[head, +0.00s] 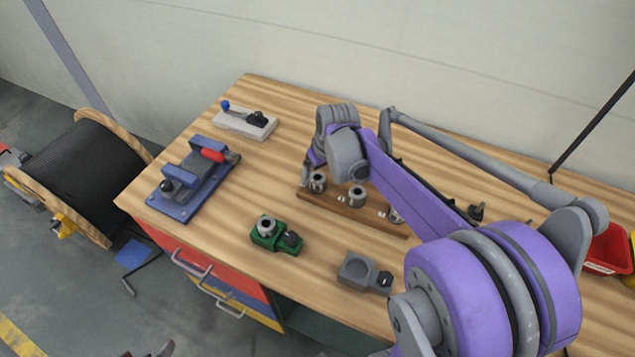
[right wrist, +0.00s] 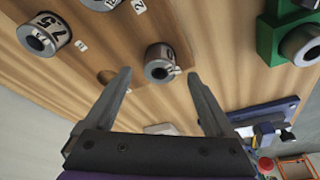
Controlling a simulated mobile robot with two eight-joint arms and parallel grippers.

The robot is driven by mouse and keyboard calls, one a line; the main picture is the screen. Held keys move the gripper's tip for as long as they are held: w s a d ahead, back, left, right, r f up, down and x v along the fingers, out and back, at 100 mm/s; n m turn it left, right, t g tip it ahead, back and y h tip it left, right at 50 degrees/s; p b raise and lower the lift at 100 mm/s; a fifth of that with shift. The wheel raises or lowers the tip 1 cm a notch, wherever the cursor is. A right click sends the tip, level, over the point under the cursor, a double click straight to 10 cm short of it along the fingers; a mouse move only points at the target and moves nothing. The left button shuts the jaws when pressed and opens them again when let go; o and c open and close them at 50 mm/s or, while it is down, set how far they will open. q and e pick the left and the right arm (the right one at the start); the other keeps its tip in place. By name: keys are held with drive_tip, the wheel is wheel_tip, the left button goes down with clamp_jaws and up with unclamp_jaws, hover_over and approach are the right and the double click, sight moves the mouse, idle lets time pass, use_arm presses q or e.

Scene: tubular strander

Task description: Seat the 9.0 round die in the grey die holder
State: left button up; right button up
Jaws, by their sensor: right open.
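The grey die holder (head: 356,268) sits near the table's front edge, its round seat empty. Behind it, a brown wooden rack (head: 337,207) carries several round steel dies. My right gripper (head: 308,170) is at the rack's left end, beside the leftmost die (head: 318,182). In the right wrist view its fingers (right wrist: 158,82) are open, with a die (right wrist: 160,62) beyond and between the tips. That die's label is too small to read, so I cannot tell which die is the 9.0. Another die there is marked 7.5 (right wrist: 44,36). My left gripper is not in view.
A green holder (head: 265,240) with a die stands left of the grey holder. A blue fixture (head: 185,195) and a pale block with a lever (head: 243,122) are farther left. A red bin (head: 606,252) is at right. Bare table lies between rack and holders.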

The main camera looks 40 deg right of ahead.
sight(318, 179)
drive_tip(key=x, duration=0.2)
drive_tip(key=shift+w+f, duration=0.1)
drive_tip(key=shift+f, duration=0.15)
clamp_jaws()
drive_tip(key=shift+r, duration=0.1)
